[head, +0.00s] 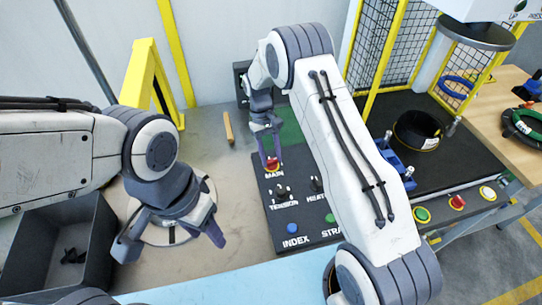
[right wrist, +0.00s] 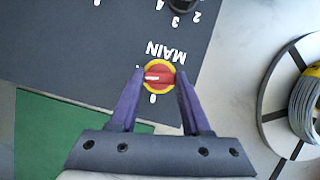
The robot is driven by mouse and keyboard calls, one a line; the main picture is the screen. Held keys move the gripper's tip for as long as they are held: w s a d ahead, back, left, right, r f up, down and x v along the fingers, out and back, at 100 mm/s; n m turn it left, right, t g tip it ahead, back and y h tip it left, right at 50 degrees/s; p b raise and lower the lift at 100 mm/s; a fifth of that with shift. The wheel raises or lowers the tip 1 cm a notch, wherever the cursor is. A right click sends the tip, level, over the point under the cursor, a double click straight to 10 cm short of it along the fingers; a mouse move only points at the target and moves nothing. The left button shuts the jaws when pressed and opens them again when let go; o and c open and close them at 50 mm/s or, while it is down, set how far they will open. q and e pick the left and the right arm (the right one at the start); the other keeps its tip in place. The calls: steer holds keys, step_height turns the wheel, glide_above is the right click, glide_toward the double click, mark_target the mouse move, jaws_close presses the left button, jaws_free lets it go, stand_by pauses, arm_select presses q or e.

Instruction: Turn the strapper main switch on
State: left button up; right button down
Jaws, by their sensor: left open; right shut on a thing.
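The strapper main switch (head: 272,164) is a red knob on a yellow ring, at the far left of the dark control panel (head: 290,222), above the word MAIN. In the right wrist view the knob (right wrist: 159,77) lies crosswise between the purple fingers, its white line towards picture left; a 0 shows just below it. My right gripper (head: 269,148) is shut on the knob from above; the fingertips (right wrist: 158,80) flank its two ends. My left gripper (head: 168,243) is open and empty, over a round pale reel (head: 140,232), away from the panel.
A black bin (head: 55,235) stands at left. A dark coil (head: 402,137) lies on the black bed at right, beside yellow-framed mesh. My right arm hides part of the panel.

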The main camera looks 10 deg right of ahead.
steer(key=shift+m+y, duration=0.4)
steer(key=shift+m, duration=0.7)
steer(key=shift+c, duration=1.8)
jaws_free()
steer(key=shift+r, duration=0.1)
